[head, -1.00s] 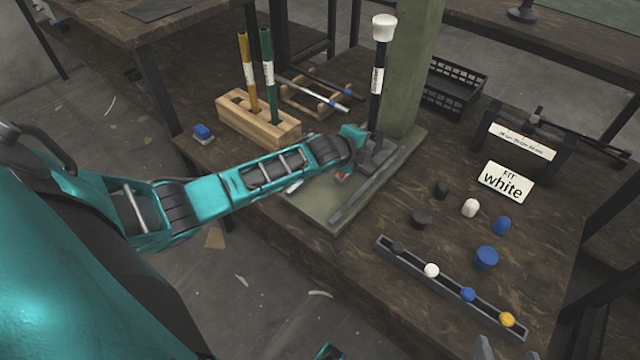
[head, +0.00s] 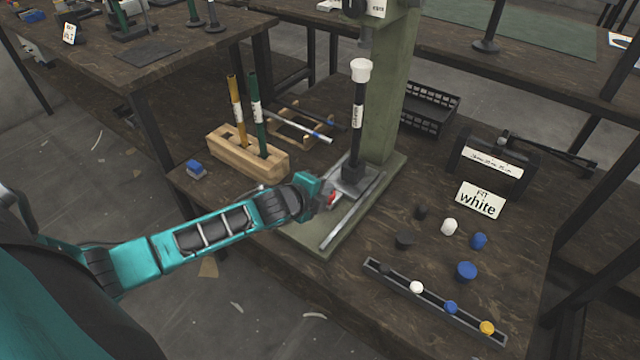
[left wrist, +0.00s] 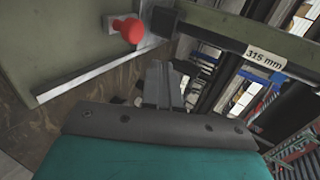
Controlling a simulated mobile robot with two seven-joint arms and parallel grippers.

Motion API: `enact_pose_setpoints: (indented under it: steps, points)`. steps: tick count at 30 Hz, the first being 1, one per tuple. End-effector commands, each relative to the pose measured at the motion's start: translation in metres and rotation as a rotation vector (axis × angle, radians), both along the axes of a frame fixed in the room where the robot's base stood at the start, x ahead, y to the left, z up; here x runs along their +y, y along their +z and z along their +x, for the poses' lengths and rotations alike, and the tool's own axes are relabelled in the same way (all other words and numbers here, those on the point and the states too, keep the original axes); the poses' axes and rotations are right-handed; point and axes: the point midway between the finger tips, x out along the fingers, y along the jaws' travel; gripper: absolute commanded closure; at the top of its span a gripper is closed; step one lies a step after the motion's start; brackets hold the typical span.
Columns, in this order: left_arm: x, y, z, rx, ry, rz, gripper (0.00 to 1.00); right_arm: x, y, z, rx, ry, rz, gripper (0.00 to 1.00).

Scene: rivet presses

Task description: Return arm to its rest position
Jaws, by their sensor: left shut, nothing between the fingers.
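My left arm comes in from the left in the head view. Its gripper (head: 326,198) is beside the left side of the press fixture (head: 357,182), apart from the black tube (head: 355,135). The tube stands upright at the foot of the green press column (head: 388,90) and has a white cap (head: 361,70). In the left wrist view the gripper fingers (left wrist: 160,75) are together with nothing between them. A red knob (left wrist: 130,29) is ahead of them, to the left. The fingertips are hard to make out in the head view. My right gripper is not in view.
A wooden block (head: 246,155) holds a yellow and a green tube behind my arm. A blue-topped block (head: 196,169) lies on the table edge. A black basket (head: 430,108) is behind.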

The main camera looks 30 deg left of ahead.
Motion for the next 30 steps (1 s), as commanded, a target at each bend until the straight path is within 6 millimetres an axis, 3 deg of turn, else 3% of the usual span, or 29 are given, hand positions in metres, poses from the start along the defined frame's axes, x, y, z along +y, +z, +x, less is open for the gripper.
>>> enact_pose_setpoints:
  steps: [10,14,17,22,27,30]
  points:
    - [0.001,0.007,-0.013,0.001,0.001,-0.001,1.00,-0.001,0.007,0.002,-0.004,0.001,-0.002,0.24]
    - [-0.014,0.010,-0.027,0.020,0.024,-0.086,1.00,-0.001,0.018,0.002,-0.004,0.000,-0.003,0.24]
    - [-0.042,0.017,-0.057,0.061,0.088,-0.278,1.00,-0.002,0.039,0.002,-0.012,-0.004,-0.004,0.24]
    - [-0.090,0.042,-0.127,0.160,0.311,-0.726,1.00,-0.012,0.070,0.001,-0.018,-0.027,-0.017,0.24]
    - [-0.108,0.069,-0.182,0.223,0.557,-1.079,1.00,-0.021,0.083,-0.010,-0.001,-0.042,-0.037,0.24]
    - [-0.110,0.079,-0.201,0.237,0.660,-1.200,1.00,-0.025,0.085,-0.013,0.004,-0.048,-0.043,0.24]
